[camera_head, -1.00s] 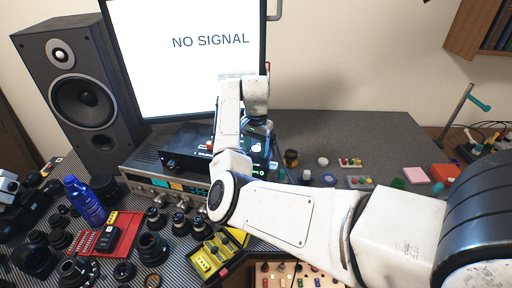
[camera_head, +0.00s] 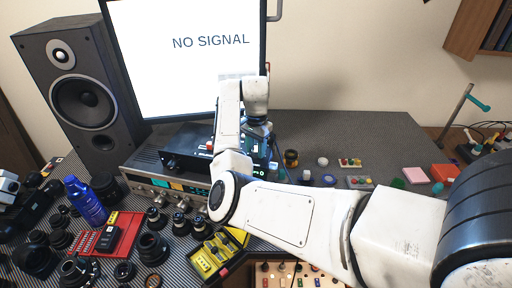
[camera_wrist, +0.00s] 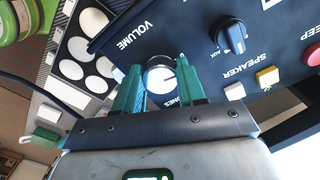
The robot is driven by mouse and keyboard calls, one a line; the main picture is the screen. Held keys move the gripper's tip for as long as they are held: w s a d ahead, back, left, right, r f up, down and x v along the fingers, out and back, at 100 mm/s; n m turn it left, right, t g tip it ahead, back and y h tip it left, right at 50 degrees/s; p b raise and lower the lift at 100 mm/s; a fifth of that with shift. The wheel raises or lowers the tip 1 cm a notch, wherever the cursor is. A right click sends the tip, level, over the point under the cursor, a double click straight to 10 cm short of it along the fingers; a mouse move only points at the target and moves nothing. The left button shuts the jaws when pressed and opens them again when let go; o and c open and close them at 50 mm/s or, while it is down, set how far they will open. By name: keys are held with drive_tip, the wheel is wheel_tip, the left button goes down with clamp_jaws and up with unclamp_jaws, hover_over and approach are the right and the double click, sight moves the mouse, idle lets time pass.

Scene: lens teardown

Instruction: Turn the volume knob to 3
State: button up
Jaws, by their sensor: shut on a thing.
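The volume knob (camera_wrist: 158,70) is a round silver-white knob with a pinkish-red pointer line, under the printed word VOLUME on a dark panel (camera_wrist: 190,45) in the wrist view. My gripper (camera_wrist: 160,84) has green fingers, one on each side of the knob, and is shut on it. The scale marks and digits around the knob are mostly covered by the fingers, so I cannot read the setting. In the head view my arm hides the knob and the fingertips.
On the same panel are a black pointer knob (camera_wrist: 232,36), a white button (camera_wrist: 234,91), a yellow button (camera_wrist: 267,77) and a red button (camera_wrist: 313,56). In the head view, a speaker (camera_head: 80,95) and a monitor (camera_head: 185,60) stand behind. Lens parts crowd the table's left.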

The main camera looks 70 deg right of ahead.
drive_tip(key=m, duration=0.4)
drive_tip(key=shift+w, duration=0.1)
drive_tip(key=m, duration=0.4)
drive_tip(key=shift+d, duration=0.1)
drive_tip(key=m, duration=0.3)
drive_tip(key=shift+m, duration=0.3)
drive_tip(key=shift+d+m+b, duration=0.15)
drive_tip(key=shift+m+b, duration=0.4)
drive_tip(key=shift+m, duration=1.45)
drive_tip(key=o, duration=1.1)
drive_tip(key=shift+c, duration=0.2)
